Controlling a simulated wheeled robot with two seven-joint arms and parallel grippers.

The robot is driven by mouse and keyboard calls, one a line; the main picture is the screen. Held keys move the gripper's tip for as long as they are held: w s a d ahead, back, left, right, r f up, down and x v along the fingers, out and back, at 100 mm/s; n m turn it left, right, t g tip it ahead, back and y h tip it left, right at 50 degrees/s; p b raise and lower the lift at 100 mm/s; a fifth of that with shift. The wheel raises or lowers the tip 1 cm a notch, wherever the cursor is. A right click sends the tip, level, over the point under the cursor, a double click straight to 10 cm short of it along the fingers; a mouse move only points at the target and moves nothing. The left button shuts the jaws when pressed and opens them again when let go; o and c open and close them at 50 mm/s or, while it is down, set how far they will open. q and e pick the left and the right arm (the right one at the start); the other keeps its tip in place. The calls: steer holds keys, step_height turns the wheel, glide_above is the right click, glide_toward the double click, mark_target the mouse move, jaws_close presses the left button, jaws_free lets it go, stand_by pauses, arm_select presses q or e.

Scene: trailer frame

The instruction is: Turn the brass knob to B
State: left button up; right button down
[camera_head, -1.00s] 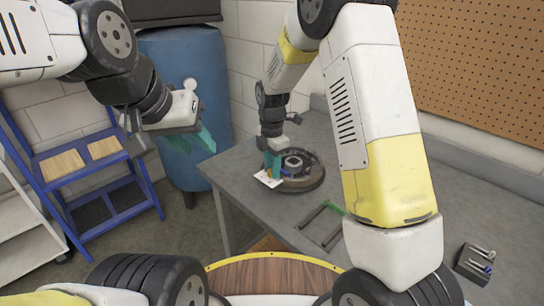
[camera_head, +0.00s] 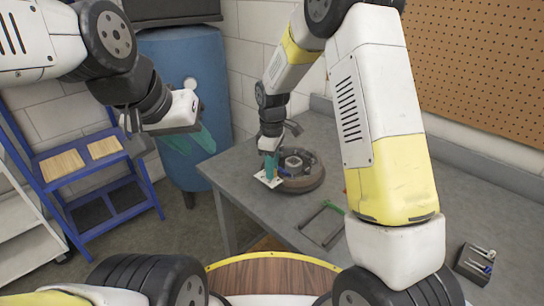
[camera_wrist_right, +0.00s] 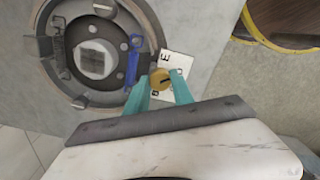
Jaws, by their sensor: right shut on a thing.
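The brass knob (camera_wrist_right: 167,77) sits on a white plate (camera_wrist_right: 176,62) beside a round drum-like hub (camera_wrist_right: 90,62). The plate shows an E above the knob; other marks near the fingers are too small to read. A dark line crosses the knob's face; which letter it points to is unclear. My right gripper (camera_wrist_right: 161,83) has its teal fingers on either side of the knob, shut on it. In the head view my right gripper (camera_head: 270,163) is over the plate (camera_head: 268,179), hiding the knob. My left gripper (camera_head: 198,140) hangs empty in the air, fingers apart.
The hub (camera_head: 301,172) lies on the grey table (camera_head: 235,170). A green-and-dark frame tool (camera_head: 322,222) lies in front, and a small tool holder (camera_head: 475,263) stands at right. A blue barrel (camera_head: 185,85) and blue rack (camera_head: 140,180) stand left.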

steer(key=m, duration=0.7)
steer(key=shift+w+r, duration=0.1)
steer(key=m, duration=0.7)
steer(key=shift+m, duration=0.3)
steer(key=m, duration=1)
steer(key=shift+m, duration=0.3)
steer(key=c, duration=1.1)
jaws_free()
